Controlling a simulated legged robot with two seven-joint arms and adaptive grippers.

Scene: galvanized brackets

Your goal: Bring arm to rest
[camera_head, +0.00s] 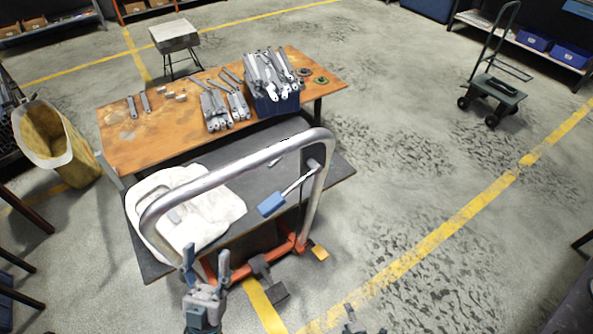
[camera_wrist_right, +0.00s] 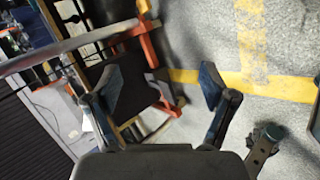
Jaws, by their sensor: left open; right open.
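My left gripper (camera_head: 206,262) is open and empty, low in the head view, in front of the cart's handle. Its two blue-grey fingers stand apart and point up. My right gripper (camera_wrist_right: 162,82) is open in the right wrist view, with nothing between its fingers and the cart's frame and floor beyond. Grey metal brackets (camera_head: 228,104) lie on the wooden table (camera_head: 150,142). More brackets fill a blue bin (camera_head: 276,104) at the table's right part. Both grippers are well away from the brackets.
A platform cart with a curved grey handle (camera_head: 235,168) and orange base (camera_head: 290,247) stands between me and the table, a white cloth (camera_head: 205,215) on it. A tan bin (camera_head: 75,160) stands left. A hand truck (camera_head: 494,92) stands far right. The floor at right is open.

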